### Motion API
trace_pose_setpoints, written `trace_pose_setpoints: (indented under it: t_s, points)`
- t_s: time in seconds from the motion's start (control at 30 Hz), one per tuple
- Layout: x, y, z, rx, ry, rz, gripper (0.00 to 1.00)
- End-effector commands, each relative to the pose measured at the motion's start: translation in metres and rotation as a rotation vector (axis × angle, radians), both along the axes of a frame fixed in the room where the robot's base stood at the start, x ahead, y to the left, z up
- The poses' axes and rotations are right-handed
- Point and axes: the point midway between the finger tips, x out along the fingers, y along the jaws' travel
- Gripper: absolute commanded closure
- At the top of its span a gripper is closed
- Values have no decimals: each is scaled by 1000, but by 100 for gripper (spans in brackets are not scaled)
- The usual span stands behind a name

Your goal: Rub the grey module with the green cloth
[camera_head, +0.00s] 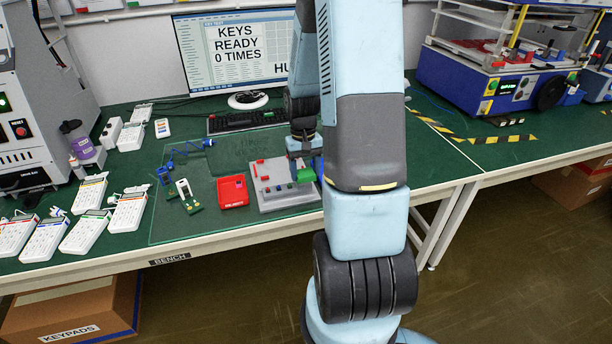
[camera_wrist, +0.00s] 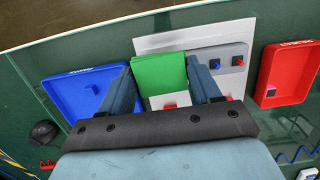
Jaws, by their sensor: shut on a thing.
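The green cloth (camera_wrist: 158,72) is between the two fingers of my gripper (camera_wrist: 163,76) in the wrist view, and the gripper is shut on it. In the head view a bit of the cloth (camera_head: 306,175) shows below my gripper (camera_head: 304,158). The grey module (camera_wrist: 224,53), with blue and red knobs, lies just right of the cloth in the wrist view. I cannot tell whether the cloth touches the module.
A red tray (camera_head: 233,191) stands left of the module in the head view. A blue tray (camera_wrist: 80,92) lies left of my gripper in the wrist view. Several keypads (camera_head: 86,231) lie at the bench's left. A monitor (camera_head: 236,48) and keyboard (camera_head: 247,120) stand behind.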

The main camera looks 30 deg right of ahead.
Motion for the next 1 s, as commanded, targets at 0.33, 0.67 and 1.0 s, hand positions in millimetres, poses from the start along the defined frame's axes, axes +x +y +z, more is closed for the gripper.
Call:
trace_pose_setpoints:
  t_s: [0.33, 0.67, 1.0]
  points:
    - [2, 3, 32, 0, -2, 8, 71]
    - [2, 5, 53, 0, -1, 10, 71]
    - [2, 5, 53, 1, 0, 11, 71]
